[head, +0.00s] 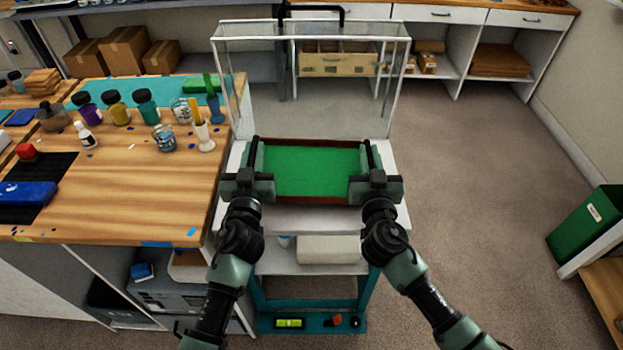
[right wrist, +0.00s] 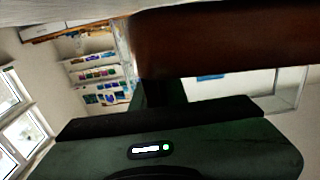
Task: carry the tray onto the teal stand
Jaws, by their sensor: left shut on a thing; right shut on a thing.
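The tray (head: 310,172) has a green floor and a dark brown wooden rim. It lies level between my two grippers in the head view. My left gripper (head: 254,165) is shut on its left side wall and my right gripper (head: 371,165) on its right side wall. In the right wrist view the tray's brown wall (right wrist: 220,40) fills the upper right, against the gripper. Below the tray is a stand with a white top (head: 310,217) and a teal lower frame (head: 315,287). I cannot tell whether the tray touches the top.
A clear box-like cover (head: 310,85) with a black handle stands at the tray's far side. A wooden workbench (head: 110,190) with bottles and cups is close on the left. A green bin (head: 590,228) stands at the far right. Open floor lies to the right.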

